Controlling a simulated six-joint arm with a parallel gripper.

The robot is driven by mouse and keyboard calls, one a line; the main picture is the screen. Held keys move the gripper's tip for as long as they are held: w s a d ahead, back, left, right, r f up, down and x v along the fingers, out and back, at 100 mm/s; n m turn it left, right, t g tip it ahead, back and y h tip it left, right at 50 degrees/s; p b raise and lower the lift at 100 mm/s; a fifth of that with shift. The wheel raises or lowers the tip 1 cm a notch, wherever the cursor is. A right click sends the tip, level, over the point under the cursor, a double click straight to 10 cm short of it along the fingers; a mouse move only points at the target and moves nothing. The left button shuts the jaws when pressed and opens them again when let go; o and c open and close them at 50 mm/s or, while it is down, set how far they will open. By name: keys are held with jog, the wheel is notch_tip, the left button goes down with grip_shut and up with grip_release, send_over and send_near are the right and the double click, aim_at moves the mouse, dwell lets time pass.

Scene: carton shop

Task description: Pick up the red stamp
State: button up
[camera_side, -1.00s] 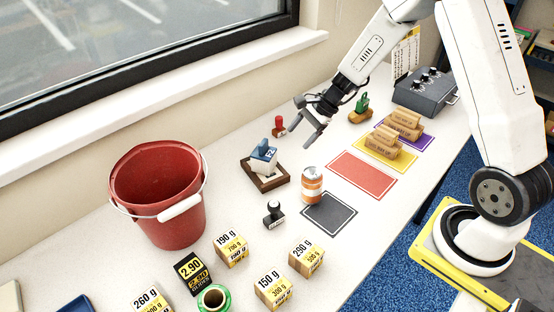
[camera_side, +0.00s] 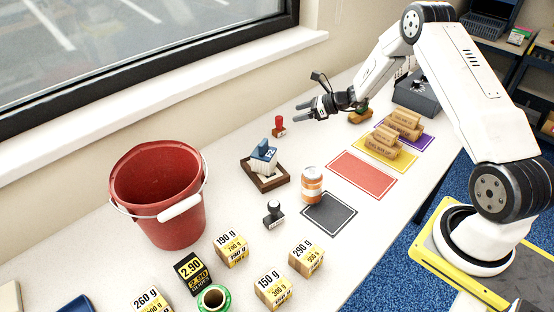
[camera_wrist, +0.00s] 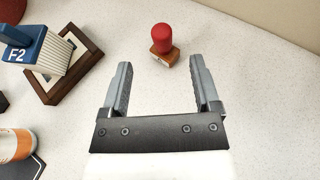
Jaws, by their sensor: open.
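The red stamp (camera_side: 279,125) stands upright on the table near the window wall, with a red knob on a small brown wooden base. In the wrist view the red stamp (camera_wrist: 162,42) is ahead of the fingertips, roughly centred between their lines, and apart from them. My gripper (camera_side: 304,111) is open and empty, held to the right of the stamp and pointing left toward it. Its two parallel fingers (camera_wrist: 160,75) show nothing between them but table surface.
Coloured mats, including a red one (camera_side: 361,175), lie to the right.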

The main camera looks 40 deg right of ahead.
aim_at(282, 118)
jog(key=shift+x, duration=3.5)
jog(key=shift+d, duration=0.1)
grip_shut()
